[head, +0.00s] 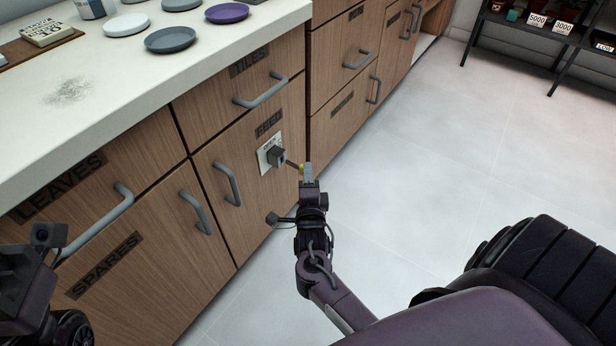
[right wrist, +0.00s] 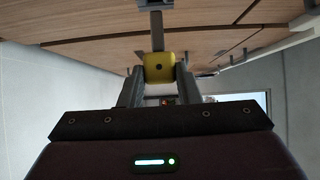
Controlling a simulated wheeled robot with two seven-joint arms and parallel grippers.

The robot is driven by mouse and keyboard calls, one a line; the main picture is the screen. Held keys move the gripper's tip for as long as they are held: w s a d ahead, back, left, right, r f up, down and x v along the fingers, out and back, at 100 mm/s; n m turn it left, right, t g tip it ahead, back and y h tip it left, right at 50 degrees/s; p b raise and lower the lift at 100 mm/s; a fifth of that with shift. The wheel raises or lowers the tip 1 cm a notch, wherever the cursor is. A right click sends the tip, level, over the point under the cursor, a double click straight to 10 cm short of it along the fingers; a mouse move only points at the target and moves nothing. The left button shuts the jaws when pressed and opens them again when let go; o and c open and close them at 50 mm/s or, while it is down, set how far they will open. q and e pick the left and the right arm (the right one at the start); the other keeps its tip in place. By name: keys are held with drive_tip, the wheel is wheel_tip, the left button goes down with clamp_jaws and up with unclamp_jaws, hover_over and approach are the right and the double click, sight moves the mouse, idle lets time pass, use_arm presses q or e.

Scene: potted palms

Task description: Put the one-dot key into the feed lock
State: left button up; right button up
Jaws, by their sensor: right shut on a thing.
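The one-dot key has a yellow head (right wrist: 158,68) with a single dark dot and a grey shaft. My right gripper (head: 307,176) is shut on the head, which also shows as a bit of yellow in the head view (head: 302,170). The shaft points left at the feed lock (head: 276,156), a dark grey block on a white plate on the door marked FEED. The shaft's tip meets the lock's front in the picture; I cannot tell whether it is inside. My left gripper (head: 28,275) is partly in view at the lower left; its fingers are not clear.
The wooden cabinet front has several grey handles, one (head: 227,184) just left of the lock. The white counter (head: 110,70) above holds several round dishes, one purple (head: 227,13). Open pale floor (head: 420,180) lies to the right, with a dark shelf (head: 560,45) at the back.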

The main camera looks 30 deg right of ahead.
sight(294, 167)
drive_tip(key=shift+w+a+b, duration=0.3)
drive_tip(key=shift+w, duration=0.4)
drive_tip(key=shift+w+a+b, duration=0.25)
drive_tip(key=shift+w+b, duration=0.05)
drive_tip(key=shift+w, duration=0.35)
drive_tip(key=shift+w+a+b, duration=0.3)
drive_tip(key=shift+w, duration=0.4)
drive_tip(key=o, duration=1)
